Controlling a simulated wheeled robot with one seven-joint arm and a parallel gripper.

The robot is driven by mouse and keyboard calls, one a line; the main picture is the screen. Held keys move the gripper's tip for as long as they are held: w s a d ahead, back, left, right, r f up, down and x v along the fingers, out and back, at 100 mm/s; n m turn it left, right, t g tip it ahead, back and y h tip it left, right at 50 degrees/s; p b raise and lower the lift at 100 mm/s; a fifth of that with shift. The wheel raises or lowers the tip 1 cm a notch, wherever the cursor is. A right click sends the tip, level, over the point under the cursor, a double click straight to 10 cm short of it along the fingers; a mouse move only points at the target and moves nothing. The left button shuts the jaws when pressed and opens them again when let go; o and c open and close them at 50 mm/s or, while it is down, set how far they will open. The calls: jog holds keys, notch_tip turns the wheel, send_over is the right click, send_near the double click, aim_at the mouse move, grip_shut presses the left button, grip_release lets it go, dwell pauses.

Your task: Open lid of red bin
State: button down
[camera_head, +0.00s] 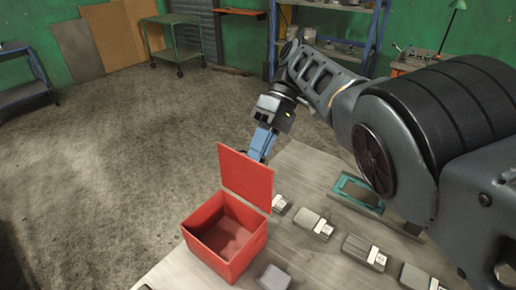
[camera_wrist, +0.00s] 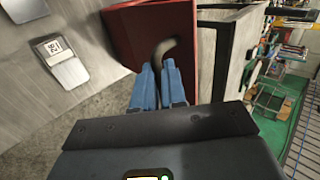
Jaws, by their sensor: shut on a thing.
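The red bin (camera_head: 238,262) stands on the table, and its inside shows from above with nothing visible in it. Its red lid (camera_head: 245,178) stands raised and roughly upright at the bin's back edge. My gripper (camera_head: 258,154) is behind the lid, with its blue fingers partly hidden by it. In the wrist view my gripper (camera_wrist: 159,66) has its fingers close together on a dark curved handle (camera_wrist: 165,48). The handle sits against the red lid (camera_wrist: 150,30). The handle is hidden in the head view.
Several grey boxes with white labels (camera_head: 313,223) lie on the table (camera_head: 305,170) right of the bin. A plain grey block (camera_head: 273,278) is close to the bin's front right. A teal tray (camera_head: 357,190) lies farther back. Open floor (camera_head: 110,150) is at left.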

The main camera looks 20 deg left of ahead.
jog(key=shift+s+d+f, duration=0.15)
jog(key=shift+s+f, duration=0.05)
jog(key=shift+f, duration=0.35)
jog(key=c, duration=1.2)
grip_release()
jog(key=shift+r, duration=0.15)
jog(key=shift+w+r, duration=0.1)
jog(key=shift+r, duration=0.2)
